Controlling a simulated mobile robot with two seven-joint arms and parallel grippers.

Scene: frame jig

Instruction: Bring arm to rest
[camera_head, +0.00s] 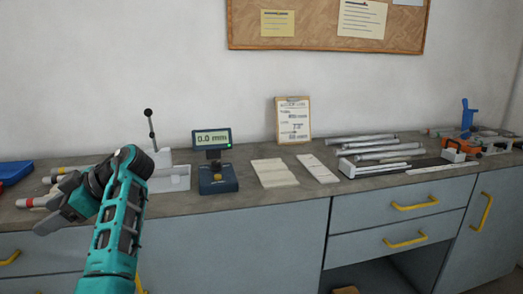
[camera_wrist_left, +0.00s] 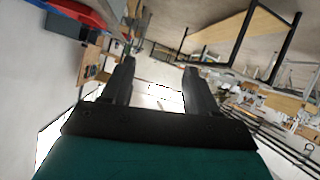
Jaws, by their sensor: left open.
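My left arm (camera_head: 117,225) is teal and black and comes up from the bottom left in the head view. Its left gripper (camera_head: 52,206) is at the left part of the grey bench, pointing left, near some red-and-white tipped cylindrical pieces. In the left wrist view the two dark fingers (camera_wrist_left: 157,78) stand apart with nothing between them, so the gripper is open and empty. The view beyond them is the tilted room. My right gripper is not in view.
The bench (camera_head: 240,200) holds a lever device (camera_head: 150,130), a digital readout (camera_head: 212,138) showing 0.0 mm, a clipboard (camera_head: 293,119), pale boards (camera_head: 273,172), metal bars (camera_head: 375,148) and a blue-handled tool (camera_head: 467,115). Blue and red bins (camera_head: 14,172) sit at far left.

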